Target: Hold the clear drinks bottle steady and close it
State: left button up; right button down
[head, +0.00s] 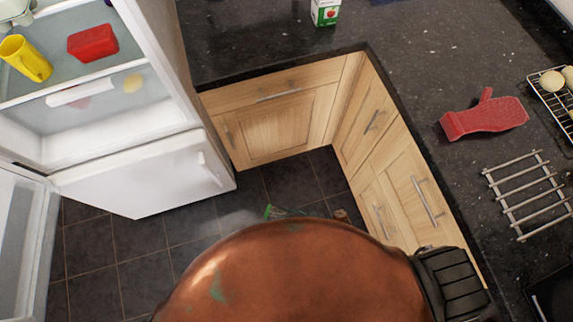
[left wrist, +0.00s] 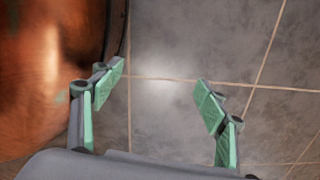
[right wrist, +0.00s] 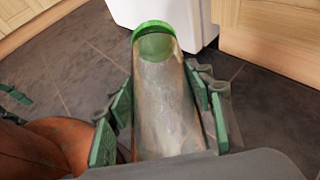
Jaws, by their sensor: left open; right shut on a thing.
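The clear drinks bottle (right wrist: 165,115) is a see-through cylinder with a green ring and green inside at its far end. I cannot tell whether that end is open or covered. My right gripper (right wrist: 160,93) is shut on the bottle, with green finger pads on both its sides. In the head view a bit of green and clear bottle (head: 283,212) shows above the copper dome; the rest is hidden. My left gripper (left wrist: 158,92) is open and empty over the tiled floor in the left wrist view. No separate cap is visible.
An open fridge (head: 140,165) at left holds a yellow cup (head: 25,58) and a red container (head: 92,42). The dark counter (head: 400,80) carries a carton (head: 325,12), a red oven mitt (head: 485,118) and a metal rack (head: 527,195). Tiled floor (head: 190,235) lies between.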

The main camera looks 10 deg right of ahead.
jog(key=shift+s+f, duration=0.1)
jog(key=shift+f, duration=0.1)
pick_arm(q)
jog(key=w+d+r+b, duration=0.2)
jog(key=w+r+b, duration=0.2)
jog(key=r, duration=0.7)
jog(key=w+d+r+b, duration=0.2)
jog(key=w+r+b, duration=0.3)
jog(key=r, duration=0.7)
jog(key=w, duration=0.2)
jog(key=shift+w+r+h, duration=0.15)
jog(key=shift+w+h, duration=0.15)
jog(key=shift+h, duration=0.1)
pick_arm(e)
jog(key=s+f+g, duration=0.1)
jog(key=s+f, duration=0.3)
jog(key=f, duration=0.8)
jog(key=shift+s+m, duration=0.25)
jog(key=shift+m, duration=0.05)
pick_arm(q)
jog(key=shift+d, duration=0.1)
pick_arm(e)
jog(key=shift+a, duration=0.1)
